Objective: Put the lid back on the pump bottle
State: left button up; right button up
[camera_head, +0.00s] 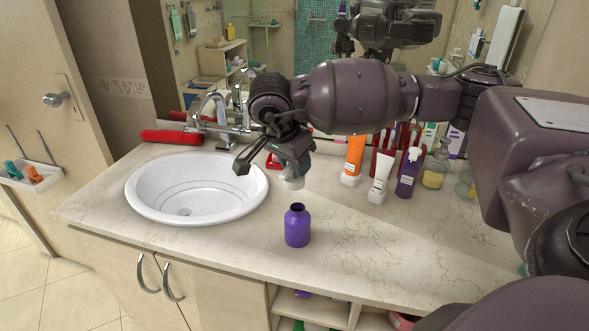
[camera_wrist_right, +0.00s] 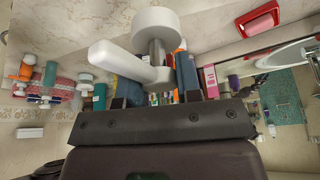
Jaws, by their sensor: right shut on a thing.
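The purple bottle (camera_head: 298,228) stands upright and uncapped on the counter, right of the sink, its dark mouth open. My right gripper (camera_head: 292,168) is above and just behind the bottle in the head view. It is shut on the white pump lid (camera_head: 293,183), which hangs below the fingers, apart from the bottle. In the right wrist view the pump lid (camera_wrist_right: 155,28) shows its round white collar and its spout, the collar toward the top of the picture. The fingers are partly hidden behind the lid there. My left gripper is not in view.
The white sink (camera_head: 150,197) is left of the bottle. An orange tube (camera_head: 355,155), a white tube (camera_head: 381,172) and a purple pump bottle (camera_head: 409,175) stand behind right. A red dish (camera_wrist_right: 258,20) lies behind my gripper. The counter (camera_head: 390,235) right of the bottle is clear.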

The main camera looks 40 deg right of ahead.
aim_at(296, 179)
jog(key=shift+d+n, duration=0.2)
jog(key=shift+n, duration=0.2)
jog(key=shift+s+d+t, duration=0.25)
jog(key=shift+d+t, duration=0.05)
jog(key=shift+d, duration=0.1)
jog(key=shift+w+a+f+n, duration=0.1)
jog(key=shift+a+f+n, duration=0.1)
jog(key=shift+f+n, duration=0.1)
jog(key=shift+f, duration=0.2)
jog(key=shift+f+b, duration=0.5)
jog(key=shift+f, duration=0.1)
notch_tip(296, 179, down, 2)
jog(key=shift+f+b, duration=0.1)
jog(key=shift+b, duration=0.3)
jog(key=shift+f+b, duration=0.85)
jog(key=shift+f, duration=0.2)
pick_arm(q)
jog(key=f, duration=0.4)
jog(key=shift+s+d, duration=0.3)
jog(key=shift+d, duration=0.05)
